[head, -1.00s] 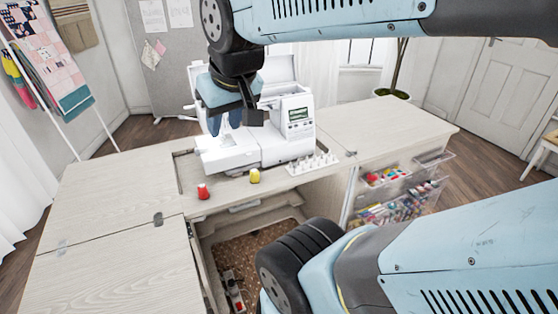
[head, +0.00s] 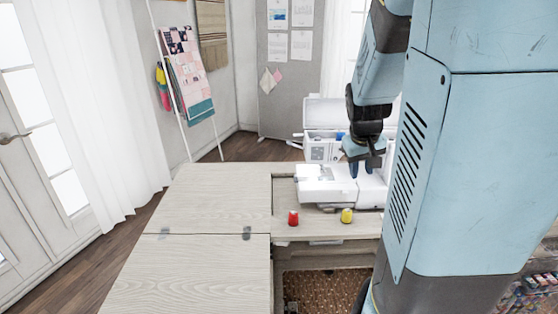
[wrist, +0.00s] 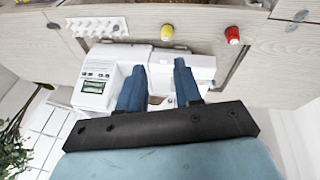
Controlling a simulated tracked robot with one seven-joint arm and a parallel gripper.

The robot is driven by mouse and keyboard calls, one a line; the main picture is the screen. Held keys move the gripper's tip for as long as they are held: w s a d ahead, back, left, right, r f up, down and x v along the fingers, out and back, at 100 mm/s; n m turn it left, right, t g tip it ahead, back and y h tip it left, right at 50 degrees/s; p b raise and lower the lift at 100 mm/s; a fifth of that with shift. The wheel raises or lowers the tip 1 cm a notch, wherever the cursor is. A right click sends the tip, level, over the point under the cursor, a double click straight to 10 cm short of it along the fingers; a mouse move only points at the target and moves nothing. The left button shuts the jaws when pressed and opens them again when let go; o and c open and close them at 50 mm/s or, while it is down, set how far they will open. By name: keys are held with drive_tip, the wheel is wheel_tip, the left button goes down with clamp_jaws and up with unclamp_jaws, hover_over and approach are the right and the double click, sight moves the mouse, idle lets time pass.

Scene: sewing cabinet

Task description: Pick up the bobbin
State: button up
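A red thread spool (head: 293,218) and a yellow thread spool (head: 347,215) stand on the cabinet's front strip. They also show in the wrist view, the red one (wrist: 232,35) right of the yellow one (wrist: 167,33). I cannot tell for sure which small item is the bobbin. A white rack (wrist: 97,26) with several small pegs or bobbins lies at the upper left of the wrist view. My gripper (head: 362,168) is above the white sewing machine (head: 326,190), away from the spools. In the wrist view its blue fingers (wrist: 158,92) are apart with nothing gripped between them.
The sewing machine sits in the recess of the wooden cabinet top (head: 215,200). The left part of the top is clear. Below the front strip is an open cavity with a brown patterned floor (head: 325,288). My arm hides the right side in the head view.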

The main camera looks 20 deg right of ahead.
drive_tip(key=d+f+m+t+y, duration=0.1)
drive_tip(key=d+f, duration=0.5)
drive_tip(key=d, duration=0.3)
drive_tip(key=d+f+m+y, duration=0.1)
drive_tip(key=d+f, duration=0.5)
drive_tip(key=d, duration=0.4)
drive_tip(key=shift+w+d+x, duration=0.1)
drive_tip(key=shift+w+x, duration=0.05)
drive_tip(key=shift+x, duration=1.75)
drive_tip(key=shift+w+d+x, duration=0.1)
drive_tip(key=shift+x, duration=1.8)
drive_tip(key=shift+w+d+x, duration=0.1)
drive_tip(key=shift+w+x, duration=0.05)
drive_tip(key=shift+x, duration=1.8)
drive_tip(key=shift+w+d+f, duration=0.1)
drive_tip(key=shift+w+f, duration=0.2)
drive_tip(key=shift+f, duration=0.35)
clamp_jaws()
